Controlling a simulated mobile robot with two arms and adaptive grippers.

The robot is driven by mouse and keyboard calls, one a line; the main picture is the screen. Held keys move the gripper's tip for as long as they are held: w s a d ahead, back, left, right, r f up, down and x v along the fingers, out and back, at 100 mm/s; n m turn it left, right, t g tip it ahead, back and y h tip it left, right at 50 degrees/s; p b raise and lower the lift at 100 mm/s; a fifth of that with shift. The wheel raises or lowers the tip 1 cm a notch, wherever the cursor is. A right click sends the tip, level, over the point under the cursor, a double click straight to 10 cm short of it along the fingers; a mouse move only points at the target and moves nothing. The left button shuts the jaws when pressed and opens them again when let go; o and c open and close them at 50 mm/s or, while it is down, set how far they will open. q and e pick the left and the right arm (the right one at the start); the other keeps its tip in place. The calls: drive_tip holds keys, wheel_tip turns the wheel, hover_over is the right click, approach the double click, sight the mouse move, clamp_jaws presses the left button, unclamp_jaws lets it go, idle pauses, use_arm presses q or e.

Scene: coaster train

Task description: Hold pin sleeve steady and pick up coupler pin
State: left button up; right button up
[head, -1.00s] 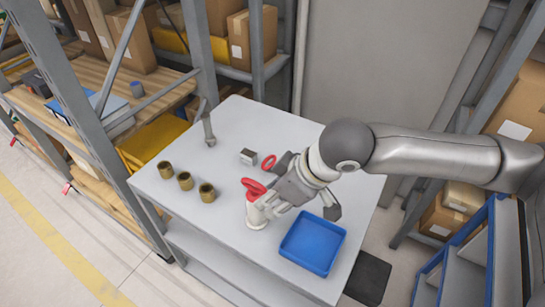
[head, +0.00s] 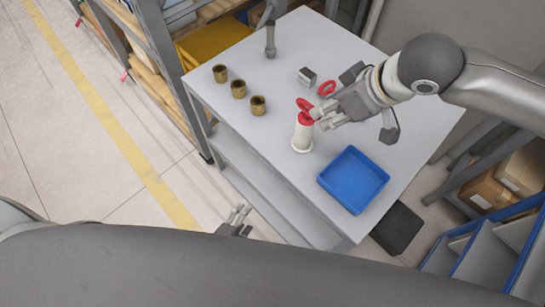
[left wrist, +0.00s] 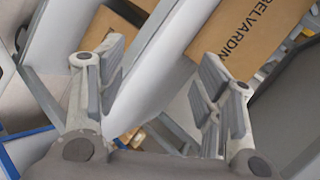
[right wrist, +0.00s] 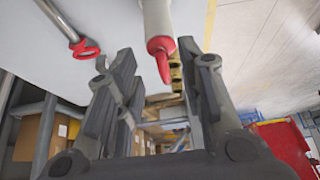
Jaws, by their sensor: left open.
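My left gripper (head: 236,218) is open and empty, outside the table's front edge. The left wrist view shows its parted fingers (left wrist: 160,88).
Three brass cups (head: 238,89) line the table's left side. A blue tray (head: 353,180) sits at the front right. A grey post (head: 270,38) stands at the back. Shelving flanks the table.

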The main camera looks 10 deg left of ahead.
use_arm(q)
drive_tip(key=w+d+r+m+t+h, duration=0.1)
drive_tip(key=w+d+r+m+t, duration=0.2)
drive_tip(key=r, duration=0.5)
drive_tip(key=w+d+r+m+t+h, duration=0.1)
drive_tip(key=w+r+m+h, duration=0.15)
drive_tip(key=r+m, duration=0.4)
drive_tip(key=m+t+h, duration=0.2)
drive_tip(key=m, duration=0.5)
approach(298, 138)
wheel_tip(298, 138, down, 2)
drive_tip(key=a, duration=0.3)
drive_tip(key=m, duration=0.2)
drive_tip(key=w+d+r+m+g+h, duration=0.1)
drive_tip(key=m, duration=0.2)
drive_tip(key=w+d+r+m+h, duration=0.1)
drive_tip(key=m, duration=0.2)
drive_tip(key=shift+d+r+g, duration=0.2)
drive_tip(key=shift+g, duration=0.2)
drive_tip(key=shift+w+d, duration=0.15)
drive_tip(key=x, duration=1)
drive_tip(key=shift+w+d, duration=0.1)
drive_tip(key=shift+d, duration=0.05)
drive_tip(key=shift+c, duration=0.4)
drive_tip(key=c, duration=1.1)
